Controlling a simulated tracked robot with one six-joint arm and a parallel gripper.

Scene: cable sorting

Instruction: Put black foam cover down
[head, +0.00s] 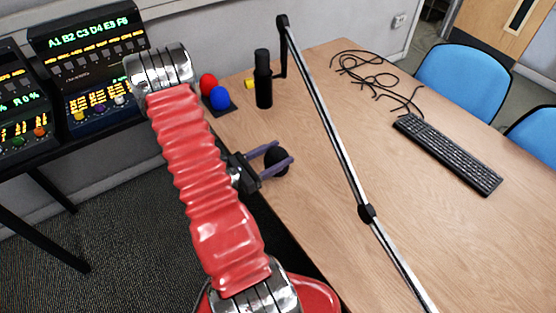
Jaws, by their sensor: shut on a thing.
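My gripper (281,159) has two purple fingers and reaches in over the left edge of the table. It is shut on a round black foam cover (277,161), which sits between the fingers. The cover is over the wooden table (330,120) near its left edge; I cannot tell whether it touches the surface. A red foam cover (208,84) and a blue foam cover (220,98) sit on a small dark base (222,109) at the table's back left corner.
A black cylinder (263,80) stands upright behind the gripper. A boom arm (330,130) crosses above the table. Tangled black cables (375,75) and a keyboard (450,152) lie at right. Lit equipment panels (90,60) are at left. Table between gripper and boom is clear.

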